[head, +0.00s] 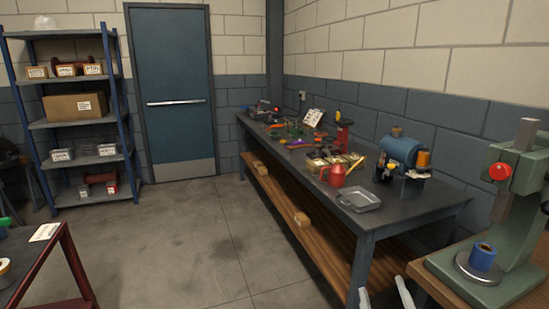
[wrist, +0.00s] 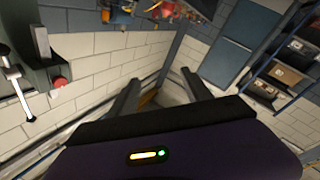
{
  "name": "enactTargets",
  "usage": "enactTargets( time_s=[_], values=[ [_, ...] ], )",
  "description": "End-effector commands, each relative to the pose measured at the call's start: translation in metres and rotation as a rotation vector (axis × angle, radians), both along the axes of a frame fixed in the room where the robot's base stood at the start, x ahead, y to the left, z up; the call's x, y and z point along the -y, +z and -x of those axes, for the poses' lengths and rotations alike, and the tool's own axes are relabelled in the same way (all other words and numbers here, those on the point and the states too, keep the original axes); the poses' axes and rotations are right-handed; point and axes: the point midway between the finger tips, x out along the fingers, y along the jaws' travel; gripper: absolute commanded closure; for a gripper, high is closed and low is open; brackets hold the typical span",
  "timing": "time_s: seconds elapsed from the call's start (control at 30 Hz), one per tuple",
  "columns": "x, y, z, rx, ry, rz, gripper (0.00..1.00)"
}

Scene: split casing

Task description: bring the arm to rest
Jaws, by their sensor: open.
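My gripper (head: 385,295) shows at the bottom edge of the head view as two pale fingertips, spread apart with nothing between them. They are in front of the long workbench's near end and left of the green press. In the wrist view my gripper (wrist: 160,86) shows two dark fingers, well apart and empty, above the dark wrist housing. That view is strongly tilted. The rest of my arm is out of the head view.
The green press (head: 522,185) stands on a wooden bench at right, with a blue cylinder (head: 482,257) on its round plate. A red-framed table (head: 75,262) is at left. The middle floor is clear.

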Motion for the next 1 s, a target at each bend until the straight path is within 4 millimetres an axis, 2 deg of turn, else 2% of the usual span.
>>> enactTargets(
  time_s=[0.03,0.2,0.5,0.8,1.0],
  values=[
    [-0.004,-0.012,0.021,-0.004,0.026,-0.043,0.43],
    [-0.015,-0.034,0.086,-0.001,0.098,-0.19,0.43],
    [-0.019,-0.051,0.197,-0.03,0.153,-0.418,0.43],
    [-0.012,-0.059,0.297,-0.134,0.126,-0.57,0.43],
    [-0.009,-0.075,0.352,-0.271,0.082,-0.599,0.43]
  ],
)
